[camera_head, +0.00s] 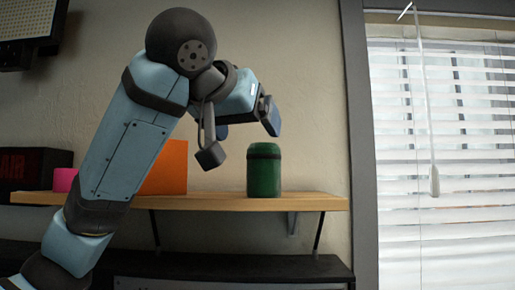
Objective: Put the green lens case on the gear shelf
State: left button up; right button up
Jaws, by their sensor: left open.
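The green lens case (264,175), a cylinder with a dark band near its top, stands upright on the wooden gear shelf (312,202), right of the middle. My left gripper (242,140) is open and empty. Its fingers are above and to the left of the case, with a visible gap between them and it. My right gripper is not in view.
An orange box (166,170) and a pink object (64,180) are on the shelf, partly behind my left arm. A dark sign (28,166) is at the left. A window with blinds (450,160) is at the right. The shelf's right end is clear.

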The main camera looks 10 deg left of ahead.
pick_arm(q)
jog(key=v, duration=0.4)
dwell(0.5)
